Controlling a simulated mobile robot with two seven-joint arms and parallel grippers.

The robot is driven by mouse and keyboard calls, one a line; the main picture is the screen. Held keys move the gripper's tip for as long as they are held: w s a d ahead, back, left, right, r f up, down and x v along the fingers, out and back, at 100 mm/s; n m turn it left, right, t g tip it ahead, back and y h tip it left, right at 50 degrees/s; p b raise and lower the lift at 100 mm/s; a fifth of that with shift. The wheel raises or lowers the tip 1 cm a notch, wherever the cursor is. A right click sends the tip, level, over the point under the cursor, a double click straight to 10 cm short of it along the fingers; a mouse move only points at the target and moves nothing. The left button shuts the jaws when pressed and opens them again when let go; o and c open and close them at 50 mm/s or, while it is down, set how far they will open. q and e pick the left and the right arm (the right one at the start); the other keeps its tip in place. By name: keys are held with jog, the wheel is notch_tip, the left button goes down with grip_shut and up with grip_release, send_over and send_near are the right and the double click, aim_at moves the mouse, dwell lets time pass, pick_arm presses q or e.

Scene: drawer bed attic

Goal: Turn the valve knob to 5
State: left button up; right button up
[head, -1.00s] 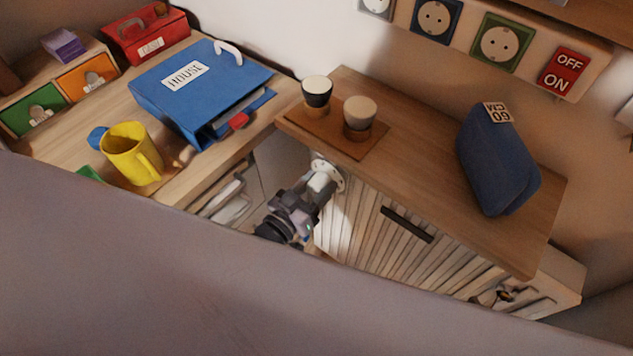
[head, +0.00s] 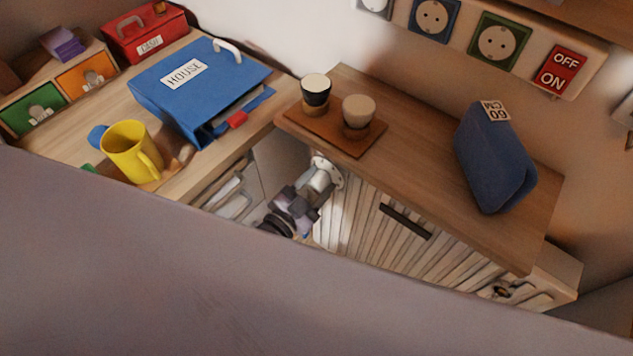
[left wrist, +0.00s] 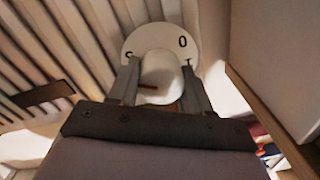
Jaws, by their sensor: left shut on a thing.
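The white valve knob (left wrist: 160,76) sits in front of a round white dial plate (left wrist: 148,37) in the left wrist view. The dial carries dark marks: a 0 at its upper right, what looks like a 5 at its left, and another, partly covered mark at its right. A short red mark shows on the lower left of the knob. My left gripper (left wrist: 160,88) is shut on the knob, one finger on each side. In the head view my left gripper (head: 306,196) meets the knob (head: 319,180) below the counter corner; the dial plate (head: 331,167) shows behind. My right gripper is not in view.
A slatted cabinet (head: 365,228) with a dark handle (head: 405,221) stands right of the knob. The wooden counter (head: 430,150) above holds two cups and a blue bag (head: 490,160). Left is a desk with a yellow mug (head: 130,152) and blue binder (head: 190,90).

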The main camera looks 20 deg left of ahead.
pick_arm(q)
jog(key=shift+d, duration=0.1)
dwell(0.3)
jog(key=o, duration=1)
jog(key=shift+o, duration=0.2)
jog(key=shift+p+v, duration=0.4)
jog(key=shift+v, duration=3.15)
jog(key=shift+r, duration=0.1)
jog(key=n+g+y+p, duration=0.2)
jog(key=n+g+p, duration=0.1)
jog(key=p, duration=0.3)
send_near(314, 188)
jog(key=a+r, duration=0.1)
jog(key=a, duration=0.1)
jog(key=s+a+r+n+g+y+p, duration=0.1)
jog(key=s+a+r+n+g+p, duration=0.1)
jog(key=s, duration=0.4)
notch_tip(314, 188, up, 2)
jog(key=shift+s+r+n+g+p, duration=0.15)
jog(key=shift+s+n+g+p, duration=0.1)
jog(key=shift+n+g+p, duration=0.8)
